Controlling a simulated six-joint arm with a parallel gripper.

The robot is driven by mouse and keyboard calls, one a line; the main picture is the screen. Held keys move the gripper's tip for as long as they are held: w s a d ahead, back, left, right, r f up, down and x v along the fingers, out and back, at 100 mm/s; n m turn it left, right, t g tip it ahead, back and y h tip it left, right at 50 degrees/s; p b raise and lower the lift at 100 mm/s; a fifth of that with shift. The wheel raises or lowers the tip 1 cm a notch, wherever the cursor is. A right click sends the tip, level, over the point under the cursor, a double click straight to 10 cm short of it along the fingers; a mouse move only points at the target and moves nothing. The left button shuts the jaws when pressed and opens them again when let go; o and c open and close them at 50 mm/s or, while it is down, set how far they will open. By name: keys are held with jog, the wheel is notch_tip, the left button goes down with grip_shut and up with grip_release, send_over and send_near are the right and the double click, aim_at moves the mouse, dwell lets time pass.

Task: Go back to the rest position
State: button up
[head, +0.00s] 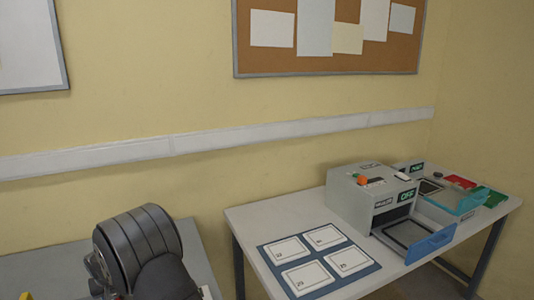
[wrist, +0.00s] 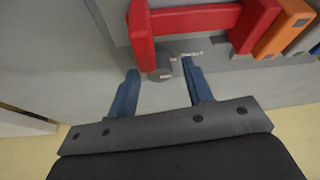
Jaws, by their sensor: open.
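My gripper (wrist: 160,70) shows in the wrist view, with its two blue fingers spread apart and nothing held between them. Just beyond the fingertips is a red bracket-like piece (wrist: 195,20) on a grey surface. A small grey round part (wrist: 162,74) lies between the fingertips and the red piece; I cannot tell whether anything touches it. In the head view only a dark rounded part of my arm shows at the lower left, and the gripper itself is out of sight.
An orange piece (wrist: 283,28) stands beside the red one. In the head view, the right table (head: 255,218) bears a blue mat (head: 317,259) with several white plates, a grey box (head: 350,203) with its blue-fronted drawer (head: 430,244) out, and a second box (head: 440,214) behind.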

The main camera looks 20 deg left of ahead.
jog(key=shift+s+a+m+t+h, duration=0.1)
jog(key=shift+m+t+h, duration=0.35)
jog(key=shift+m, duration=1.1)
jog(key=shift+s+m+t+h, duration=0.1)
jog(key=shift+m+t+h, duration=0.3)
jog(key=shift+m, duration=1.15)
jog(key=shift+v, duration=0.8)
jog(key=shift+w, duration=0.1)
jog(key=o, duration=1.2)
jog(key=s+d+r+n+g+y, duration=0.1)
jog(key=s+d+r+n+g, duration=0.2)
jog(key=r, duration=0.5)
jog(key=s+d+r+n+y, duration=0.2)
jog(key=s+d+r, duration=0.25)
jog(key=r, duration=0.25)
jog(key=shift+h, duration=0.25)
jog(key=x, duration=0.9)
jog(key=shift+w+d+f, duration=0.15)
jog(key=shift+w+f, duration=0.05)
jog(key=shift+w, duration=0.2)
jog(key=shift+r, duration=0.1)
